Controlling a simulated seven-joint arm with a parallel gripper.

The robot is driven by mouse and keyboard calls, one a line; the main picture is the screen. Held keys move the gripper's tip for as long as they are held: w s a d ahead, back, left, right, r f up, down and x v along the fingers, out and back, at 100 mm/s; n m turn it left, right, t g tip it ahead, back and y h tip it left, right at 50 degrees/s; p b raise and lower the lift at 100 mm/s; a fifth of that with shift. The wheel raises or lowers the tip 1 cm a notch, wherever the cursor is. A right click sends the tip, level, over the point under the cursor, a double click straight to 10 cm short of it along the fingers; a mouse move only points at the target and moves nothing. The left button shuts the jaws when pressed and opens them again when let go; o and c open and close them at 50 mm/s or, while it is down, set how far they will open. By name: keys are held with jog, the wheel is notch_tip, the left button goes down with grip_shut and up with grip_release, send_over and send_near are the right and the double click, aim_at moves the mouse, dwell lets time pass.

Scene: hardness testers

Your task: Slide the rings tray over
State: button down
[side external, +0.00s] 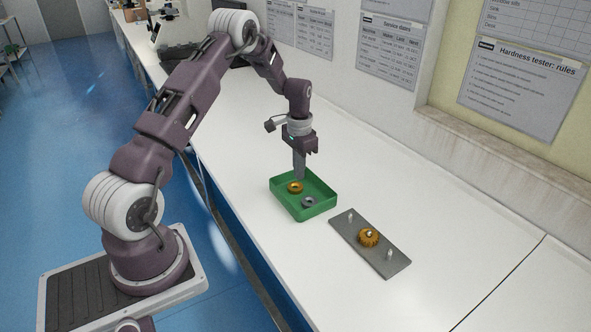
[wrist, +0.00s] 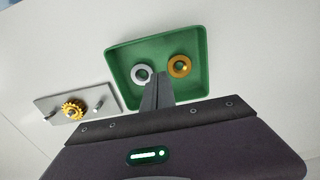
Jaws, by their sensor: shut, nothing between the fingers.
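The rings tray (side external: 319,210) is a shallow green square tray on the white bench. It holds a gold ring (side external: 295,187) and a grey ring (side external: 308,202), lying apart. In the wrist view the tray (wrist: 117,62) shows with the grey ring (wrist: 143,72) at left and the gold ring (wrist: 180,66) at right. My gripper (side external: 299,177) is shut and empty, pointing down at the tray's far side. In the wrist view its fingertips (wrist: 160,76) appear over the tray between the rings. I cannot tell whether they touch the tray.
A grey plate (side external: 388,257) with upright pegs lies right of the tray. A gold gear (side external: 368,238) sits on its middle peg. The bench (side external: 440,200) is clear behind and right of these. A wall with posted sheets (side external: 525,85) bounds the back.

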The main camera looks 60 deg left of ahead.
aim_at(299, 199)
notch_tip(299, 199, down, 6)
jog(key=shift+r, duration=0.1)
jog(key=s, duration=0.3)
jog(key=shift+s, duration=0.5)
jog(key=s, duration=1.1)
jog(key=shift+w, duration=0.1)
